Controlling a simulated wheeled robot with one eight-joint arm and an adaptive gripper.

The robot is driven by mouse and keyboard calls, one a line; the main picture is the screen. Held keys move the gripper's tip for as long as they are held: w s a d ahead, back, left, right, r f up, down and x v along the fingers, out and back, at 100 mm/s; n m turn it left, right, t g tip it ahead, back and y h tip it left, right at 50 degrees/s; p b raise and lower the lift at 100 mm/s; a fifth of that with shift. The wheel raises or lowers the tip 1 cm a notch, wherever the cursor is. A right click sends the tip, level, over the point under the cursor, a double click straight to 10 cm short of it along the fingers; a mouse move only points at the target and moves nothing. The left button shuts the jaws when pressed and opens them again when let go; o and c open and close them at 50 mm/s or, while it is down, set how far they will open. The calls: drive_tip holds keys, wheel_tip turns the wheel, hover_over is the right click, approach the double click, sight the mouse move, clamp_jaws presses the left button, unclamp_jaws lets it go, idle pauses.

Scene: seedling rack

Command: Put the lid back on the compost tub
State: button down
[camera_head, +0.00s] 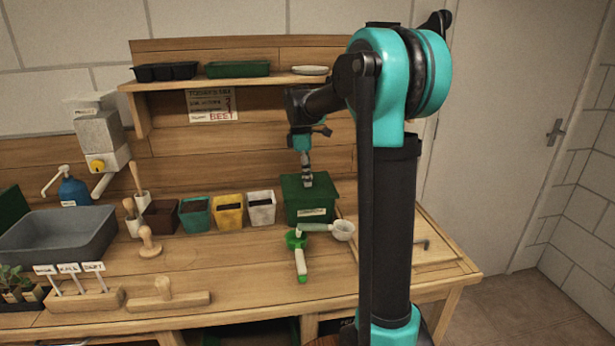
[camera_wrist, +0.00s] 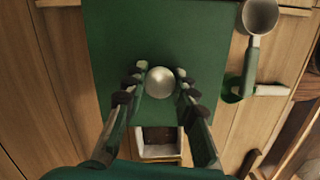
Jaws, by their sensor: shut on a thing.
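The green compost tub (camera_head: 309,215) with a pale label stands near the back of the bench, right of the small pots. The flat green lid (camera_head: 294,184) is over the tub's top; I cannot tell whether it is fully seated. My gripper (camera_head: 307,181) points down above the tub. In the wrist view my gripper (camera_wrist: 160,84) is shut on the round silver knob (camera_wrist: 160,82) in the middle of the lid (camera_wrist: 140,35). The tub's inside is hidden under the lid.
A white pot (camera_head: 261,208) stands close left of the tub, beside a yellow pot (camera_head: 229,211). A pale scoop (camera_head: 341,230) and a green-and-white hand tool (camera_head: 300,262) lie in front. The shelf (camera_head: 230,83) is above.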

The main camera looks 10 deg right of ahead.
drive_tip(key=c, duration=1.1)
unclamp_jaws()
drive_tip(key=shift+c, duration=0.2)
drive_tip(key=shift+o, duration=0.5)
drive_tip(key=o, duration=0.4)
drive_tip(key=shift+r, duration=0.15)
drive_tip(key=shift+r, duration=3.4)
drive_tip(key=shift+c, duration=0.2)
